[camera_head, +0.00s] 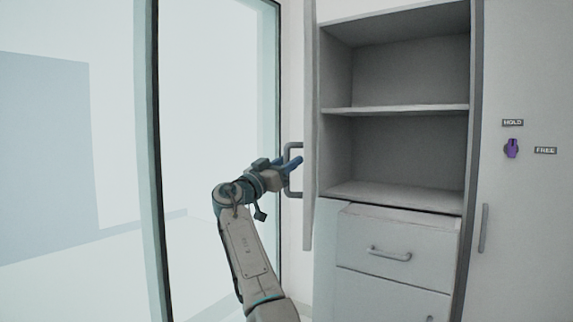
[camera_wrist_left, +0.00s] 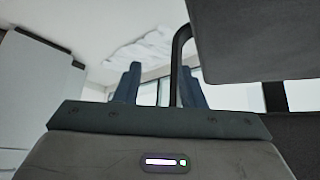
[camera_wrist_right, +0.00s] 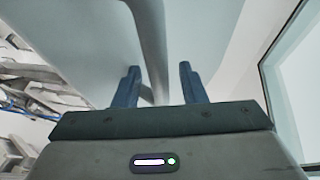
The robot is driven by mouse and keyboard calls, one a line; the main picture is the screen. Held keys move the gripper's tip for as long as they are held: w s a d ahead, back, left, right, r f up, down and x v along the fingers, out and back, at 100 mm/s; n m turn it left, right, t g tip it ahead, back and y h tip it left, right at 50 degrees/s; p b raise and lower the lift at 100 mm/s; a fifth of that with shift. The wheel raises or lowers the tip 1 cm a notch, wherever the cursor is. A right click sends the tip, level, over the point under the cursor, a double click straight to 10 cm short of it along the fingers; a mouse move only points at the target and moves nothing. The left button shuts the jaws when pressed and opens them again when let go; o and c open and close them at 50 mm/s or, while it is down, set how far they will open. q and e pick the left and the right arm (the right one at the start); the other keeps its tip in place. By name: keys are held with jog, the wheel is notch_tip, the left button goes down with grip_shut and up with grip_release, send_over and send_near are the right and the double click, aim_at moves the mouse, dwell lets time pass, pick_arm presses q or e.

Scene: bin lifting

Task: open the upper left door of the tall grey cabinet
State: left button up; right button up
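The tall grey cabinet (camera_head: 335,230) stands at the right in the head view. Its upper left compartment is uncovered, and the door (camera_head: 309,130) stands swung out, almost edge-on. The door's handle (camera_head: 291,190) is on its left side. My right gripper (camera_head: 294,164) is at this handle. In the right wrist view the handle bar (camera_wrist_right: 151,40) passes between its separated fingers (camera_wrist_right: 158,86), with a gap on the right. My left gripper (camera_wrist_left: 160,85) shows only in its own wrist view, fingers apart. A dark handle-like bar (camera_wrist_left: 176,60) shows near its right finger; contact is unclear.
Inside are bare shelves (camera_head: 395,109). Below is a drawer (camera_head: 350,225) with a handle (camera_head: 389,254). A closed door at right has a handle (camera_head: 483,228). A purple knob (camera_head: 511,148) sits by HOLD and FREE labels. A glass partition (camera_head: 215,100) stands left of the door.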

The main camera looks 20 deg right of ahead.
jog(key=shift+f, duration=0.1)
pick_arm(q)
jog(key=shift+w+d+f+t+b, duration=0.35)
jog(key=shift+d+f+t+b, duration=0.1)
jog(key=shift+t+b, duration=0.15)
pick_arm(e)
jog(key=v, duration=0.7)
jog(key=shift+a, duration=0.2)
jog(key=shift+s, duration=0.1)
